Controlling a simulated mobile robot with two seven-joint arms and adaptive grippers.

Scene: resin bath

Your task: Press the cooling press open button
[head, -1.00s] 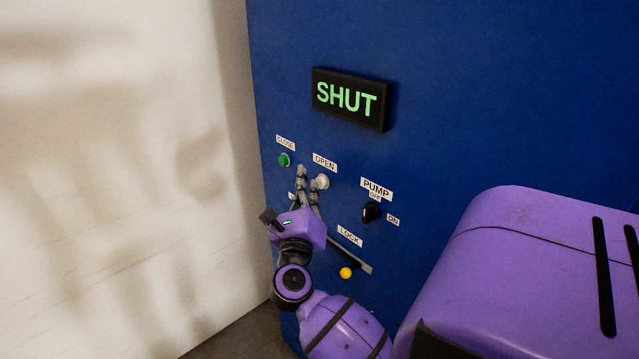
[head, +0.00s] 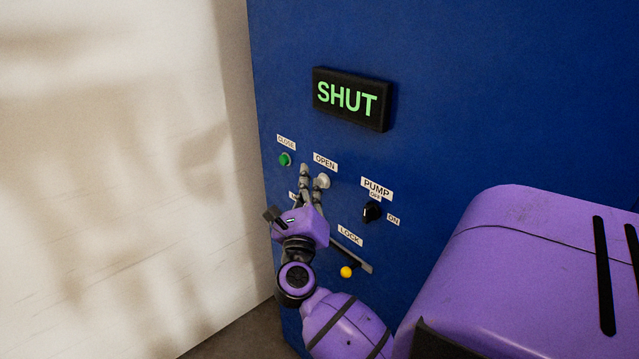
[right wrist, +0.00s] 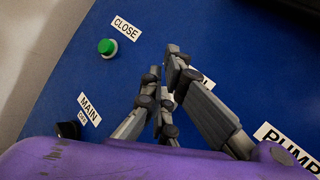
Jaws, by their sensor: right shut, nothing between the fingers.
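The blue press panel (head: 450,100) carries a black display (head: 350,98) reading SHUT in green. The OPEN label (head: 325,162) has a pale round button (head: 323,181) below it. My right gripper (head: 312,177) is shut and empty, its fingertips at the pale button and partly overlapping it; I cannot tell whether they touch it. In the right wrist view the gripper (right wrist: 164,72) points at the panel, and its fingers hide the pale button and most of the OPEN label. My left gripper is not in view.
A green button (head: 285,159) under CLOSE is left of the fingertips. A black PUMP knob (head: 372,212) is to the right. A LOCK lever with a yellow knob (head: 346,272) is below. A MAIN label (right wrist: 90,108) shows low in the wrist view. A pale wall (head: 120,180) stands left.

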